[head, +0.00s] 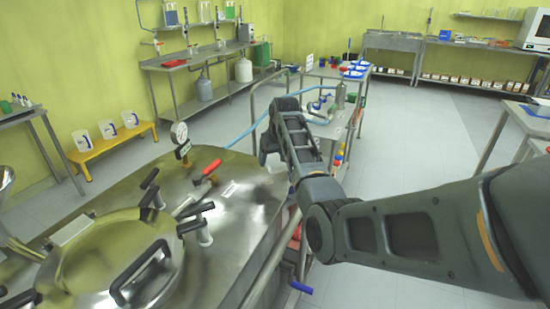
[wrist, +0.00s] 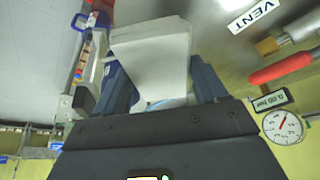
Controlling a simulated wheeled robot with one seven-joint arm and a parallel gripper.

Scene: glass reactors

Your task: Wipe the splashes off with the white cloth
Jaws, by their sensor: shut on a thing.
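In the wrist view a white folded cloth (wrist: 152,62) sits between the two blue-grey fingers of my gripper (wrist: 165,82), which is shut on it. The cloth juts past the fingertips towards a steel surface (wrist: 215,50). I cannot tell whether it touches the steel. In the head view my gripper is largely hidden behind my own wrist, near the right edge of the steel reactor top (head: 235,205). A pale bit of the cloth (head: 274,163) seems to show there. I cannot make out any splashes on the steel in either view.
A red-handled valve (head: 207,171) and a pressure gauge (head: 180,137) stand up from the reactor top, left of my gripper. They also show in the wrist view, as a red handle (wrist: 280,69) and a gauge (wrist: 283,126). A round hatch (head: 115,260) with black handles lies nearer. A cart (head: 340,120) stands beyond.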

